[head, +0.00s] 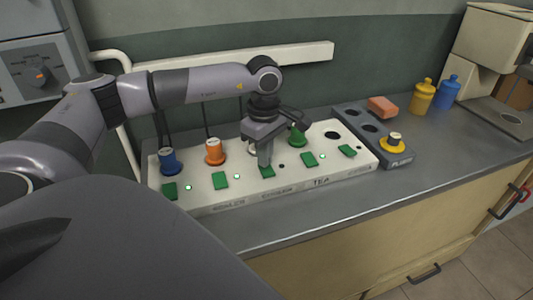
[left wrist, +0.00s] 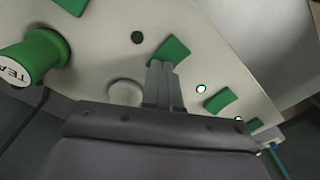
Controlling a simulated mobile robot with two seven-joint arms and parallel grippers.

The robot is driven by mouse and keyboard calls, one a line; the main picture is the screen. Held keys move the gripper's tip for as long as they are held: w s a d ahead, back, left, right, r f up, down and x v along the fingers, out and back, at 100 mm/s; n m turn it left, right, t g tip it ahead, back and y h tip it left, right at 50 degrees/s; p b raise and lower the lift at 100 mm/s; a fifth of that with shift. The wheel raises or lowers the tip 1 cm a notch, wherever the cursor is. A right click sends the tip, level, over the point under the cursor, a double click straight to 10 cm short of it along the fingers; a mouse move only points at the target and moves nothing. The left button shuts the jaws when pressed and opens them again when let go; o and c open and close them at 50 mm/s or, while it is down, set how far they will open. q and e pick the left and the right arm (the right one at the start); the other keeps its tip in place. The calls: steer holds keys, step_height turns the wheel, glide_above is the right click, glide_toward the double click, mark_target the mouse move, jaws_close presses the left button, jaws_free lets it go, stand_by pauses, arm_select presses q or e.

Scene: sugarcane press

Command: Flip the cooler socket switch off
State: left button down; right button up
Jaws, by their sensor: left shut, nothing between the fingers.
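A pale socket panel (head: 200,200) carries a row of green rocker switches and colored plugs. The cooler switch (head: 267,172) is the green rocker above the COOLER label; it also shows in the left wrist view (left wrist: 174,47). The small indicator (head: 281,166) beside it is dark, while other indicators glow. My left gripper (head: 265,160) is shut and empty, its fingertips (left wrist: 160,66) pointing down at the cooler switch, at or very near its edge; contact is not certain. A pale round plug (left wrist: 126,92) stands beside the fingers, mostly hidden in the head view. My right gripper is not in view.
A blue plug (head: 168,161), an orange plug (head: 214,152) and the green TEA plug (head: 298,136) stand along the panel's back. A grey holder (head: 398,158) with a yellow plug (head: 392,143) adjoins at right. Yellow and blue bottles (head: 422,97) stand farther right. The front counter is clear.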

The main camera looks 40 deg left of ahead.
arm_select(q)
steer(key=shift+f, duration=0.2)
steer(key=shift+r+p, duration=2.65)
steer(key=shift+r, duration=0.95)
steer(key=shift+f, duration=0.1)
